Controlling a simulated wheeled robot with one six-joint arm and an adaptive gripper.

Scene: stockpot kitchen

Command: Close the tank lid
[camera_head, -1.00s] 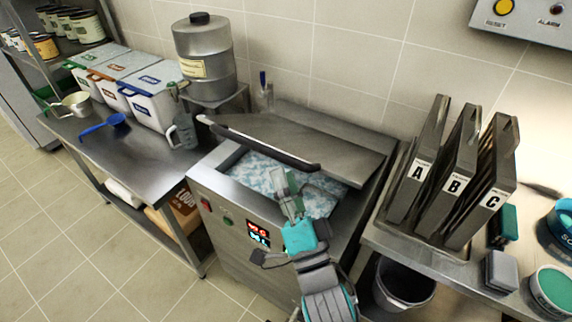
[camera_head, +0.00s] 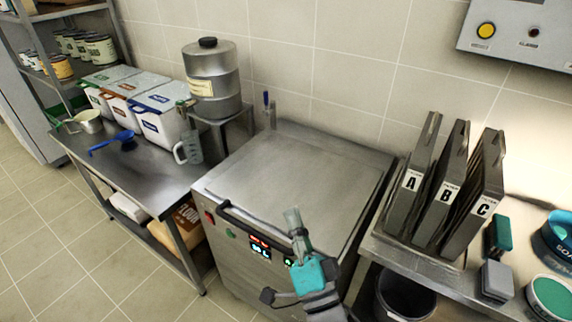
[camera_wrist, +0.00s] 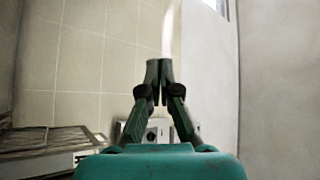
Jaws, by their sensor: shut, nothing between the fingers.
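The tank lid (camera_head: 300,172) is a flat steel panel with a dark bar handle (camera_head: 262,226) along its front edge. It lies flat over the top of the steel tank (camera_head: 235,262), and the inside of the tank is hidden. My gripper (camera_head: 293,214) is shut and empty, above the lid's front edge, right of the handle's middle. Whether it touches the lid, I cannot tell. The wrist view shows the closed fingers (camera_wrist: 159,68) with nothing between them.
Filter frames marked A (camera_head: 415,180), B and C stand on the right counter, with a black bin (camera_head: 405,295) below. On the left counter are white bins (camera_head: 160,118), a clear jug (camera_head: 190,148) and a blue scoop (camera_head: 112,142). A metal canister (camera_head: 213,80) stands behind.

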